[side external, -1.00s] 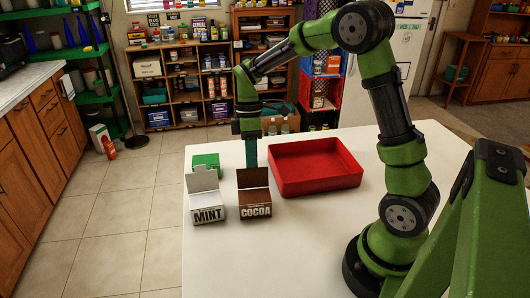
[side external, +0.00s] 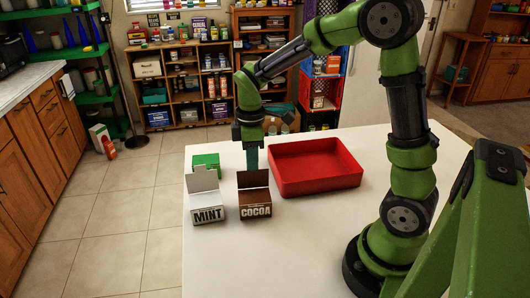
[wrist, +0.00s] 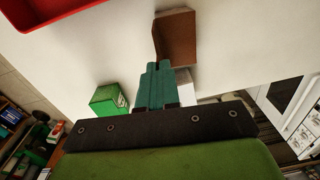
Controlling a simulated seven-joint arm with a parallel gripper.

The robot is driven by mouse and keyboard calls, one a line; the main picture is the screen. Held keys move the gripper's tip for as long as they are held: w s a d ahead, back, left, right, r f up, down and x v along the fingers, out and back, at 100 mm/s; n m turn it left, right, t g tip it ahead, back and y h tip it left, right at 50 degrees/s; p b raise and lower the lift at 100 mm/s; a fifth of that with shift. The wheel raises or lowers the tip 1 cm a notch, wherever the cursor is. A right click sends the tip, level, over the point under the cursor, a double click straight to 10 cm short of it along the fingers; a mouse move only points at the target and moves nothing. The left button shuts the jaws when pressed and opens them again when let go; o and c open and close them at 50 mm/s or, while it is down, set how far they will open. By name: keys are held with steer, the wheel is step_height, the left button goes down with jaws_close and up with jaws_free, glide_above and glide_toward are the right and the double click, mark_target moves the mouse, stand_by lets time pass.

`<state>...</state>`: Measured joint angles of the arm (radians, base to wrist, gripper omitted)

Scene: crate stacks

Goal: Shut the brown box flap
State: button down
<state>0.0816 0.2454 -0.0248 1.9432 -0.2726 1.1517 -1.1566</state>
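The brown box (side external: 255,204), labelled COCOA, stands on the white table with its flap (side external: 253,179) raised and tilted back. The flap also shows in the wrist view (wrist: 177,38). My gripper (side external: 252,166) points down just behind the raised flap, on the far side from the camera. In the wrist view its teal fingers (wrist: 156,68) are together with nothing between them. The fingertips are close to the flap's edge; I cannot tell whether they touch. The flap hides the lowest part of the fingertips in the side view.
A white MINT box (side external: 207,209) with its flap up stands to the left of the brown box. A green box (side external: 207,164) sits behind it. A red tray (side external: 320,180) lies to the right. The table front is clear.

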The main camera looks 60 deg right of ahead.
steer(key=s+a+t+h, duration=0.2)
steer(key=a+h, duration=0.1)
steer(key=shift+s+f+t, duration=0.25)
steer(key=shift+f+t, duration=0.05)
steer(key=shift+t, duration=0.1)
steer(key=s+a+f+t+h, duration=0.1)
steer(key=t+h, duration=0.1)
steer(key=s+a+f+t+h, duration=0.1)
steer(key=f+t+h, duration=0.1)
steer(key=h, duration=0.1)
steer(key=s+a+f+t+h, duration=0.1)
steer(key=a+f+t+h, duration=0.1)
steer(key=shift+s+f+h, duration=0.25)
steer(key=shift+s+h, duration=0.05)
steer(key=shift+s+a+f+t+h, duration=0.15)
steer(key=shift+a+f+t+h, duration=0.05)
steer(key=shift+f+t+h, duration=1.4)
steer(key=shift+h, duration=0.1)
steer(key=c, duration=1.3)
jaws_free()
steer(key=shift+c, duration=0.2)
